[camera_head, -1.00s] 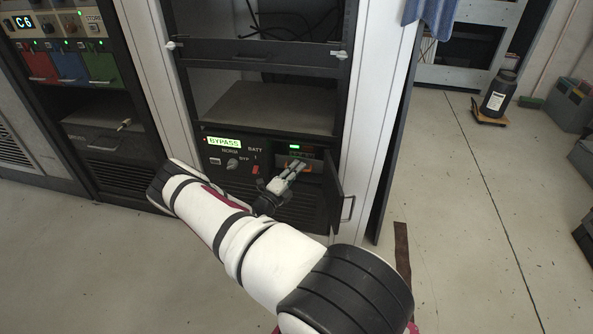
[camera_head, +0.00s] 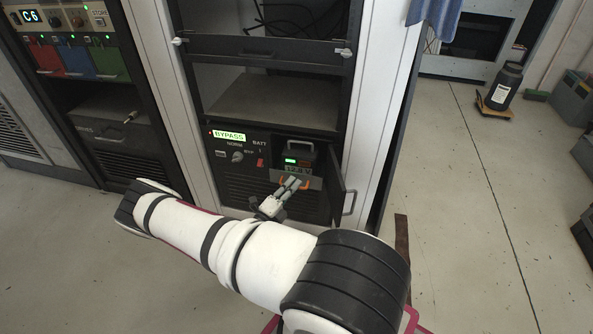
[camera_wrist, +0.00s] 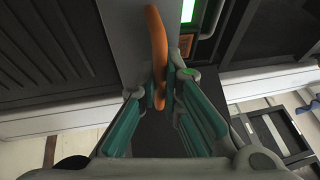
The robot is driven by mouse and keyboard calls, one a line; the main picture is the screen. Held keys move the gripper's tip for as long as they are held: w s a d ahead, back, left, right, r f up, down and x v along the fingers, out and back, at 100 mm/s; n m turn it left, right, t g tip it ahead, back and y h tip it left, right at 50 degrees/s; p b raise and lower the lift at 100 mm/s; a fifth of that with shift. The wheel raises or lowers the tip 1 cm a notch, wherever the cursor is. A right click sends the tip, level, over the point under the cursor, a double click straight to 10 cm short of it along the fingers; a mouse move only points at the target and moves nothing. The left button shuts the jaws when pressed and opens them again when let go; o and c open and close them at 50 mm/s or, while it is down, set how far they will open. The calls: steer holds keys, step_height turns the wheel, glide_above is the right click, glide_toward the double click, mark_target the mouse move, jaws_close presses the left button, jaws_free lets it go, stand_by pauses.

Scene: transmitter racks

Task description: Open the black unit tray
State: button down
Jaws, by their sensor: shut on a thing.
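The tray (camera_head: 316,183) has a grey front and an orange handle (camera_wrist: 157,40). It sticks partly out of the right bay of the lower BYPASS panel (camera_head: 231,155). A black unit (camera_head: 297,152) with a carry handle and a small green display sits on it. My gripper (camera_head: 291,184) is shut on the orange handle; the wrist view shows the handle between the fingers. My fingers hide part of the tray front in the head view.
A small door (camera_head: 337,187) stands open at the right of the bay, close to the tray. A grey shelf (camera_head: 265,100) lies above. A rack with coloured modules (camera_head: 75,62) stands left.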

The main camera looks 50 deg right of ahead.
steer(key=s+a, duration=0.2)
steer(key=a, duration=0.4)
steer(key=shift+s+a+p, duration=0.15)
steer(key=shift+s+p, duration=0.1)
steer(key=shift+p, duration=0.15)
steer(key=c, duration=2)
jaws_free()
steer(key=a, duration=0.4)
steer(key=a+f, duration=0.1)
steer(key=a, duration=0.3)
steer(key=a+f, duration=0.1)
steer(key=a, duration=0.2)
steer(key=shift+a+f, duration=0.15)
steer(key=shift+a, duration=0.25)
steer(key=shift+w, duration=0.1)
